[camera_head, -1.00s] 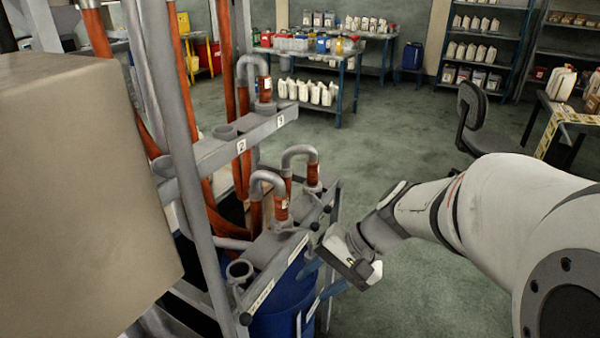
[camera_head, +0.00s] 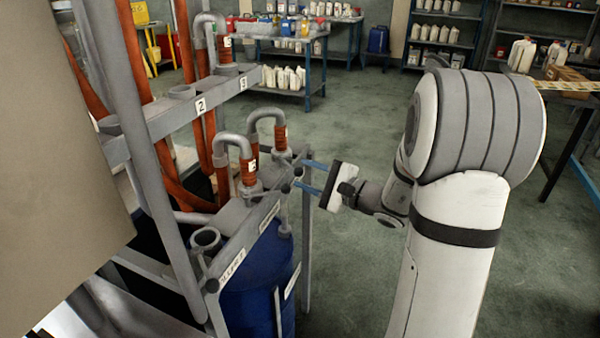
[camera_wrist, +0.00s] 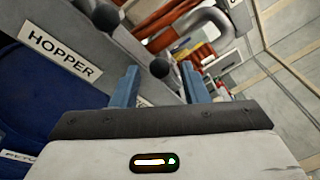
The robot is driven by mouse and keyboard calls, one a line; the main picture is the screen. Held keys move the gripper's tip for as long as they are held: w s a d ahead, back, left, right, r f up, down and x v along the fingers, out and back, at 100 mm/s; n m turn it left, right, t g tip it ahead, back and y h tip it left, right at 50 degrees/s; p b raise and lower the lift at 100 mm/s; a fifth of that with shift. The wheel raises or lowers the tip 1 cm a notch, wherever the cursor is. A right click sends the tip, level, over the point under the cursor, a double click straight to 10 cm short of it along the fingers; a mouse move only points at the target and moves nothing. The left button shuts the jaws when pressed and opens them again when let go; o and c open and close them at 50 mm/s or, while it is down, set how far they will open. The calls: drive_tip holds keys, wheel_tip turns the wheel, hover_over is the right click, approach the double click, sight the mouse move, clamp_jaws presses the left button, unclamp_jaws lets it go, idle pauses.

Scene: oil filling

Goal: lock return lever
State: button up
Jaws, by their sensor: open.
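My gripper (camera_head: 300,174) is open at the right side of the rack, its two blue fingers pointing left toward a black lever knob (camera_head: 298,171). In the wrist view my gripper (camera_wrist: 159,78) has the fingers on either side of a round black knob (camera_wrist: 159,68). The knob appears near the fingertips; I cannot tell whether they touch it. A second black knob (camera_wrist: 105,16) lies farther up the bar. Which knob is the return lever is unclear.
A blue drum (camera_head: 255,280) stands under the rack. Curved grey pipes with orange hoses (camera_head: 245,160) rise above the bar. A large beige block (camera_head: 55,170) fills the left. Open green floor (camera_head: 360,130) lies behind my gripper.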

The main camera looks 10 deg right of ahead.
drive_tip(key=shift+x, duration=1.5)
drive_tip(key=shift+c, duration=0.4)
drive_tip(key=shift+s, duration=0.1)
clamp_jaws()
